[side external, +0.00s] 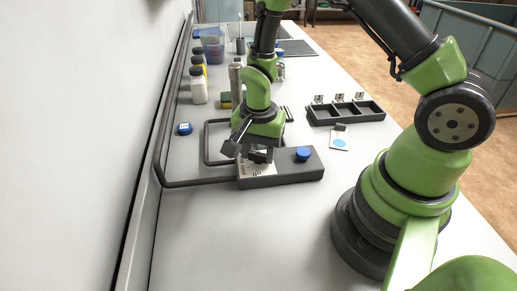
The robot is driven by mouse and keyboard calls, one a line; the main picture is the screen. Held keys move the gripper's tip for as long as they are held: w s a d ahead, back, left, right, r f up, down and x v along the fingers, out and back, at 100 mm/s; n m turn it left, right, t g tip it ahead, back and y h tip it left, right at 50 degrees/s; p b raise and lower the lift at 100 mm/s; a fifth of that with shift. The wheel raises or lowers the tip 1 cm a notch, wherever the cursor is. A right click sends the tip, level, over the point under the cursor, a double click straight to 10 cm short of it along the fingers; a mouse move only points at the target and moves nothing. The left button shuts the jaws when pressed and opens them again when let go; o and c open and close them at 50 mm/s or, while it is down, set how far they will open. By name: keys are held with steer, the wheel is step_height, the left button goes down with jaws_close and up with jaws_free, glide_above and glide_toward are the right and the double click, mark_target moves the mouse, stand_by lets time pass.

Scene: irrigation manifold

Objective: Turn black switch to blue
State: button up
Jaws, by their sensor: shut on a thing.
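A dark grey manifold box (290,174) lies on the light table, with a blue round knob (303,153) on its right part and a white printed plate (257,171) on its left front. My gripper (251,154) points down over the box's left part and is shut on the black switch there. The switch is mostly hidden by the fingers, so I cannot tell which way it is turned.
A black tray with three compartments (346,118) stands behind the card. A dark pipe loop runs along the wall and beside the box. A blue cap (184,129), a white bottle (199,88) and other containers stand at left. The table in front is clear.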

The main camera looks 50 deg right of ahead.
steer(key=o, duration=0.9)
step_height(320, 180, up, 10)
stand_by(0.3)
step_height(320, 180, up, 12)
steer(key=n+t, duration=0.4)
steer(key=n, duration=0.1)
glide_above(258, 153)
steer(key=s+a, duration=0.1)
steer(key=s, duration=0.4)
steer(key=s+r+n+t, duration=0.1)
steer(key=s, duration=0.1)
steer(key=s+a+r+n+t+y, duration=0.1)
steer(key=s+r+n, duration=0.1)
steer(key=s, duration=0.1)
steer(key=s+r+n+t+y, duration=0.1)
steer(key=s+n, duration=0.1)
steer(key=s, duration=0.1)
steer(key=shift+a+r, duration=0.2)
steer(key=shift+r, duration=0.15)
